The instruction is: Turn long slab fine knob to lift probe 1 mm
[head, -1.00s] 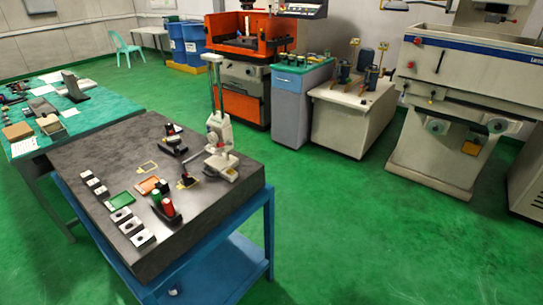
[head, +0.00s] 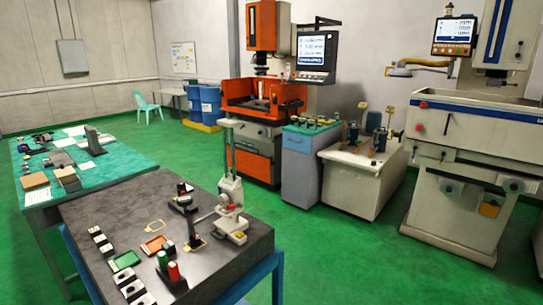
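A dark stone slab (head: 205,275) lies on a blue stand at the lower left of the head view. A pale measuring stand (head: 230,190) with a tall thin column (head: 229,150) stands upright near the slab's right edge. A grey arm (head: 205,216) reaches left from the stand, above a yellow outline (head: 198,247) on the slab. Small round parts show on the stand, but I cannot tell which is the fine knob. The probe tip's height above the slab is too small to read. My gripper is not in view.
A dark device (head: 184,201) stands behind the arm. Green and red cylinders (head: 173,271), a green tray (head: 125,261), an orange tray (head: 156,245) and several metal blocks (head: 133,290) lie on the slab's left half. Green floor (head: 340,250) is clear right of it.

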